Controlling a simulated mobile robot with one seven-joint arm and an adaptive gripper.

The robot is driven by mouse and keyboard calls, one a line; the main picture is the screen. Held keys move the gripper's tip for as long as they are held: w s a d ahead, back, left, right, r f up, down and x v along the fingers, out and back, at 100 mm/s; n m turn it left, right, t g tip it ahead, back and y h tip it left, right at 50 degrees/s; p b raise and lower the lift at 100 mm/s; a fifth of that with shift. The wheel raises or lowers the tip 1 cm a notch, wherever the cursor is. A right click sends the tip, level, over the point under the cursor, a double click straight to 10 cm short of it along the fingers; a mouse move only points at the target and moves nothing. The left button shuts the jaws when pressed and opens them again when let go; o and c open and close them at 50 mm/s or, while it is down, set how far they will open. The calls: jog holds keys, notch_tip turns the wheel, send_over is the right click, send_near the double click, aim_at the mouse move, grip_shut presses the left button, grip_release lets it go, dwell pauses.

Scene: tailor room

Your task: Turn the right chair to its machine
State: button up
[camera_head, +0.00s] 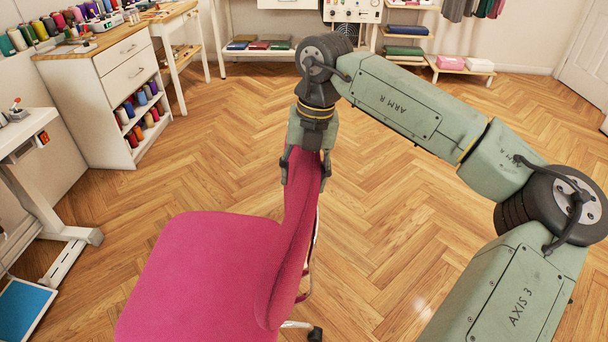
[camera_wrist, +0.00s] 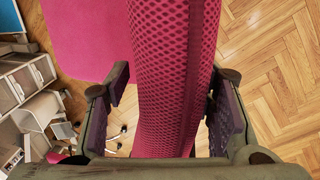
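A magenta chair fills the lower middle of the head view, with its seat (camera_head: 200,275) to the left and its upright backrest (camera_head: 300,235) on the right. The seat faces left in the picture. My gripper (camera_head: 305,172) reaches down over the top of the backrest, one finger on each side. The wrist view shows the backrest (camera_wrist: 170,75) between my fingers (camera_wrist: 168,95), with narrow gaps beside parts of them. I cannot tell whether the fingers press on it. A white worktable (camera_head: 35,190) stands at the left edge, mostly cut off; any machine there is barely visible.
A white cabinet with thread spools (camera_head: 110,95) stands at the back left, and shelves of folded cloth (camera_head: 405,45) stand along the back wall. A blue-topped object (camera_head: 22,305) lies at the lower left. Wooden floor (camera_head: 210,170) is clear between chair and cabinet.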

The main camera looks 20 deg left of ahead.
jog(key=o, duration=0.3)
jog(key=r, duration=0.4)
jog(key=d+r, duration=0.1)
jog(key=r, duration=0.7)
jog(key=shift+w+d, duration=0.25)
jog(key=shift+d, duration=0.05)
jog(key=shift+f, duration=0.1)
